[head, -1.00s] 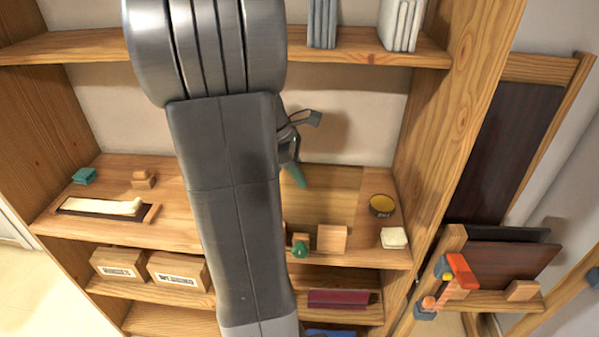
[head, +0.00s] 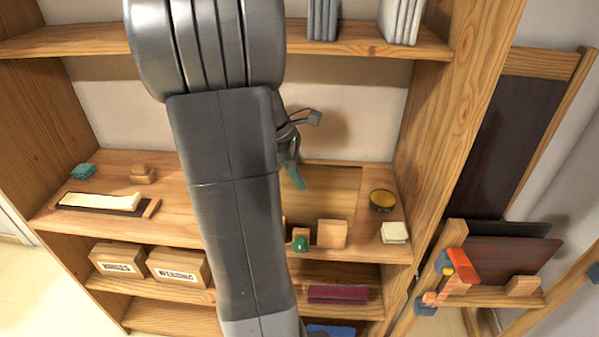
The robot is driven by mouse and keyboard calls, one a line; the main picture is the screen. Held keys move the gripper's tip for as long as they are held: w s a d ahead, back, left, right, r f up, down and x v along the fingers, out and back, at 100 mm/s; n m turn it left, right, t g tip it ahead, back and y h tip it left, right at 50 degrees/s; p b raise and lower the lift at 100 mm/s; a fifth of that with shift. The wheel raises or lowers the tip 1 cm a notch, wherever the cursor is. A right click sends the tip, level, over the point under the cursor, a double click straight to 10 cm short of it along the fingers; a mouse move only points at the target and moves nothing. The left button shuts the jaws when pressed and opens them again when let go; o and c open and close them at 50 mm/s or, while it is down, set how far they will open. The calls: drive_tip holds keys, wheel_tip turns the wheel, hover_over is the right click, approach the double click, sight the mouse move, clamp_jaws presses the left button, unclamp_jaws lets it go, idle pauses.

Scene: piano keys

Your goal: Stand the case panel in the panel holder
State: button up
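My gripper (head: 300,150) shows only in part, from behind my arm, over the middle shelf. A dark grey finger-like part sticks out to the right and a green part (head: 296,176) points down. My arm hides the rest, so I cannot tell its opening or whether it holds anything. At the right, a tall dark panel (head: 515,140) stands in a wooden frame. Below it, a dark reddish-brown panel (head: 505,256) leans in a wooden rack (head: 490,297) in front of a blackish one. I cannot tell which is the case panel or which part is the panel holder.
The middle shelf (head: 345,205) holds a dark bowl (head: 382,200), a white block (head: 394,232), a wooden block (head: 332,233) and, at left, a tray (head: 100,203). Two labelled boxes (head: 178,268) stand below. The bookcase's right side wall (head: 440,150) separates the shelves from the rack.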

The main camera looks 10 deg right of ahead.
drive_tip(key=v, duration=1.3)
drive_tip(key=shift+a+r, duration=0.2)
drive_tip(key=shift+r, duration=0.15)
drive_tip(key=x, duration=0.8)
drive_tip(key=p+x, duration=0.1)
drive_tip(key=x, duration=0.3)
drive_tip(key=shift+d+f, duration=0.25)
drive_tip(key=shift+d, duration=0.2)
drive_tip(key=shift+s+r, duration=0.1)
drive_tip(key=shift+r, duration=0.5)
